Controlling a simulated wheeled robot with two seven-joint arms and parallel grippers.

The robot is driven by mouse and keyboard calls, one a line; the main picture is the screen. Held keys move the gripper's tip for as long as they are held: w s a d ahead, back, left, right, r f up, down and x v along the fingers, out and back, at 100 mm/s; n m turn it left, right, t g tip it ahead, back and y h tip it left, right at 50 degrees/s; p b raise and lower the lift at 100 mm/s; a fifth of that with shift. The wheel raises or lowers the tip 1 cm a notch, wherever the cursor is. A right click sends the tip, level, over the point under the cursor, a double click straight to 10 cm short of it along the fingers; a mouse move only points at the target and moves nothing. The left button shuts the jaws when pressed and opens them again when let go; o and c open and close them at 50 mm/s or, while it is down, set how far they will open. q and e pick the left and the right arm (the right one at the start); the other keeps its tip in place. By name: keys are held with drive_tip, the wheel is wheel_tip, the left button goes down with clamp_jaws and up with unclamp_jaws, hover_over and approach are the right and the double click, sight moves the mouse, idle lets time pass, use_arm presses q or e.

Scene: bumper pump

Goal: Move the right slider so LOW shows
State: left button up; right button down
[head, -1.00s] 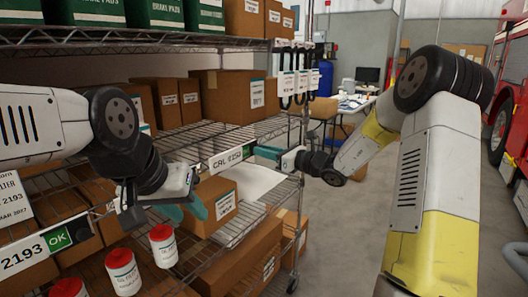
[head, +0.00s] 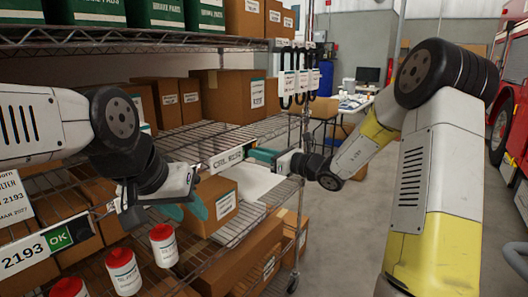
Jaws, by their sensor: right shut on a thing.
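The right label rail (head: 220,160) is a white strip on the shelf's front edge, with printed characters that look like "CRL 8250". My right gripper (head: 262,155) has its teal fingers shut at the right end of this strip. The slider there is hidden by the fingers, and I cannot read what it shows. My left gripper (head: 186,210) is open and empty, with its teal fingers pointing down in front of the shelf, apart from the right rail. A left label rail (head: 22,256) reads "2193", and its slider (head: 59,238) shows a green OK.
Red-capped white canisters (head: 163,246) stand on the lower left shelf. Cardboard boxes (head: 238,97) fill the wire shelves, and black hooks with tags (head: 293,85) hang at the rack's right post. The floor right of the rack is clear.

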drive_tip(key=shift+s+a, duration=0.4)
drive_tip(key=shift+s, duration=0.1)
drive_tip(key=c, duration=1.3)
unclamp_jaws()
drive_tip(key=shift+s, duration=0.1)
drive_tip(key=shift+d, duration=0.1)
drive_tip(key=v, duration=0.7)
drive_tip(key=shift+s+d, duration=0.2)
drive_tip(key=shift+d, duration=0.05)
